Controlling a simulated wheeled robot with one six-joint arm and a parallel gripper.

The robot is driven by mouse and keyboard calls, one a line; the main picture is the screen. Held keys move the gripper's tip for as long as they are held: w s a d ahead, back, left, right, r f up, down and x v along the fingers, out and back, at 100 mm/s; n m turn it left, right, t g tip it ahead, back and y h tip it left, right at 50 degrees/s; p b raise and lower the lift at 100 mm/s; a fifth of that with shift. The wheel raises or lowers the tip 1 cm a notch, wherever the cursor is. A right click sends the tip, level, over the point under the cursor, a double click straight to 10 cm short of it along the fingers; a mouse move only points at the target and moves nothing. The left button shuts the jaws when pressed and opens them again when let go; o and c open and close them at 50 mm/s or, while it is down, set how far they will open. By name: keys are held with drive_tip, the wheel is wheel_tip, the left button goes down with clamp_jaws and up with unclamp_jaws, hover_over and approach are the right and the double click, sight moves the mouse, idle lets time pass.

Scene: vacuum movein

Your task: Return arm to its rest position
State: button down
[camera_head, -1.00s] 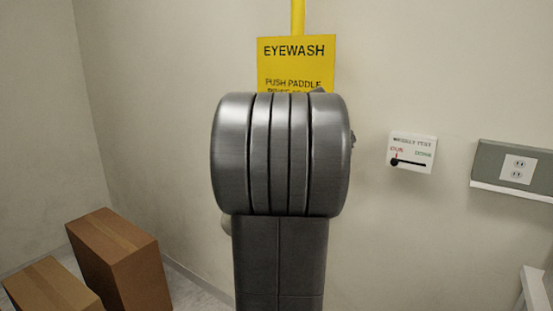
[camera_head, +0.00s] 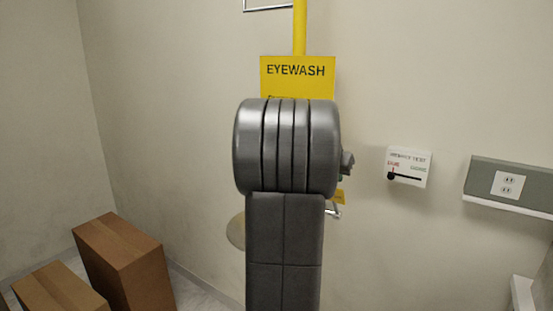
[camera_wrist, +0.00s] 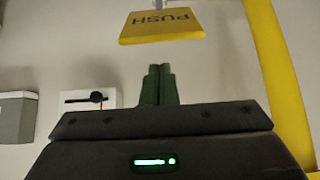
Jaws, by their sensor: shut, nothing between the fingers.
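My arm stands upright in the middle of the head view and covers part of the eyewash station. My gripper (camera_wrist: 159,84) shows in the wrist view as two green fingers pressed together, shut and empty. It is apart from the yellow push paddle (camera_wrist: 162,25), which hangs beyond the fingertips at the top of that view. In the head view the fingers are hidden behind my arm. The yellow eyewash sign (camera_head: 298,78) is partly covered by my arm.
A weekly test panel with a slider (camera_head: 408,167) and a grey outlet box (camera_head: 510,184) are on the wall at right. A yellow pipe (camera_head: 299,28) runs up above the sign. Brown boxes (camera_head: 125,262) stand on the floor at left. A round basin edge (camera_head: 236,231) shows beside my arm.

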drive_tip(key=w+d+r+p, duration=0.2)
drive_tip(key=w+d+r, duration=0.1)
drive_tip(key=w, duration=0.1)
drive_tip(key=v, duration=0.8)
drive_tip(key=shift+a+r+g+b, duration=0.2)
drive_tip(key=shift+a+g+b, duration=0.05)
drive_tip(key=shift+g+b, duration=0.2)
drive_tip(key=shift+s, duration=0.15)
